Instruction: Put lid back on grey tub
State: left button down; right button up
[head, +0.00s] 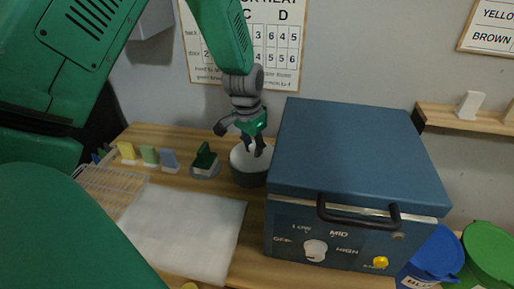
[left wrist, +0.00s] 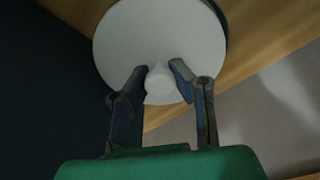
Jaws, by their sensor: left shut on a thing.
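The grey tub (head: 248,179) stands on the wooden bench, just left of the blue kiln. Its round white lid (head: 240,160) is at the tub's mouth, and I cannot tell whether it is fully seated. My left gripper (head: 257,150) reaches down from above and is shut on the lid's knob. In the left wrist view the lid (left wrist: 130,40) is a white disc, with its small knob (left wrist: 158,80) between the two fingers. A dark rim shows past the lid's upper right edge there. My right gripper is not in view.
The blue kiln (head: 355,155) with its front handle stands close right of the tub. A dark green piece on a grey base (head: 205,163) is close left. A white mat (head: 185,228) and wire rack (head: 110,188) lie left. Blue (head: 435,255) and green bins stand right.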

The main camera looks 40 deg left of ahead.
pick_arm(q)
jog(key=shift+a+f, duration=0.2)
jog(key=shift+a, duration=0.4)
jog(key=shift+d+r, duration=0.15)
jog(key=shift+d, duration=0.2)
jog(key=shift+a+f, duration=0.2)
jog(key=shift+a, duration=0.35)
jog(key=shift+a+f, duration=0.2)
jog(key=shift+a, duration=0.35)
jog(key=shift+d+r, duration=0.15)
jog(key=shift+d, duration=0.3)
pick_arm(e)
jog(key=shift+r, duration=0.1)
pick_arm(q)
jog(key=shift+a, duration=0.15)
